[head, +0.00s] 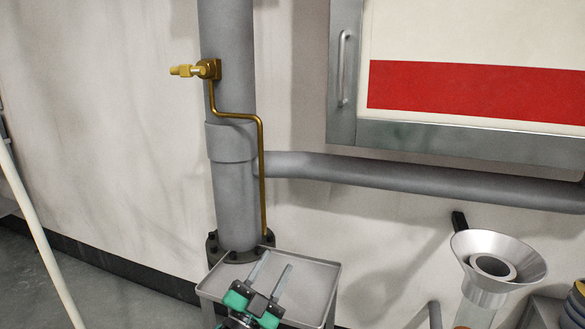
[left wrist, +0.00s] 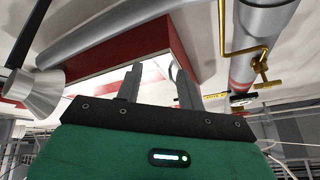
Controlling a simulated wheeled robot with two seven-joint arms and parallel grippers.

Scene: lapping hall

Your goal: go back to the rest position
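My left gripper (head: 274,263) shows at the bottom of the head view, over a grey metal tray (head: 318,272). It has a green body and two grey fingers that stand apart with nothing between them. In the left wrist view the same gripper (left wrist: 156,70) is open and empty, its fingers pointing up in the picture. My right gripper is in neither view.
A grey vertical pipe (head: 230,180) with a brass valve (head: 208,69) and thin brass tube (head: 261,170) stands behind the tray. A horizontal pipe (head: 400,178) runs right below a framed cabinet (head: 450,143). A metal funnel (head: 490,250) stands at lower right.

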